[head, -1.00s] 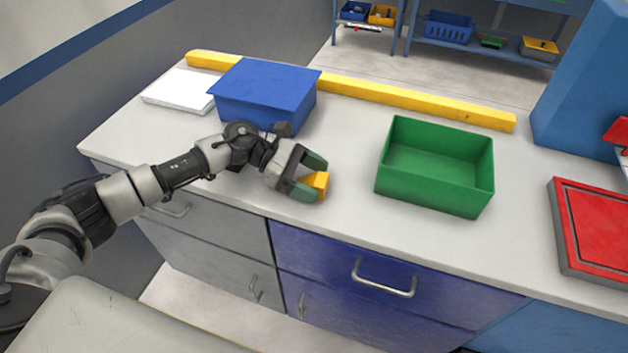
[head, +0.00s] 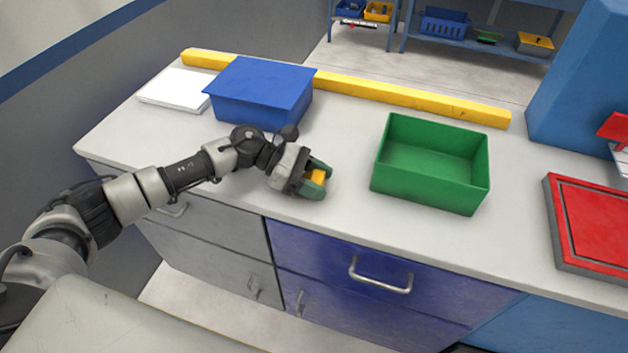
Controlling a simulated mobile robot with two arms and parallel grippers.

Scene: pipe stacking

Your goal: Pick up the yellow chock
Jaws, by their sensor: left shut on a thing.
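The yellow chock (head: 318,176) is a small yellow block at the front part of the grey worktop, left of the green bin. My left gripper (head: 319,180) reaches it from the left and is shut on it. The green-tipped fingers lie on either side and cover much of the chock. I cannot tell whether the chock still touches the worktop. My right gripper is not in view.
An open, empty green bin (head: 430,197) stands right of the gripper. A blue box (head: 262,85) is behind my left wrist, with a white slab (head: 176,88) beside it. A yellow bar (head: 410,97) runs along the back edge. A red tray (head: 597,225) lies far right.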

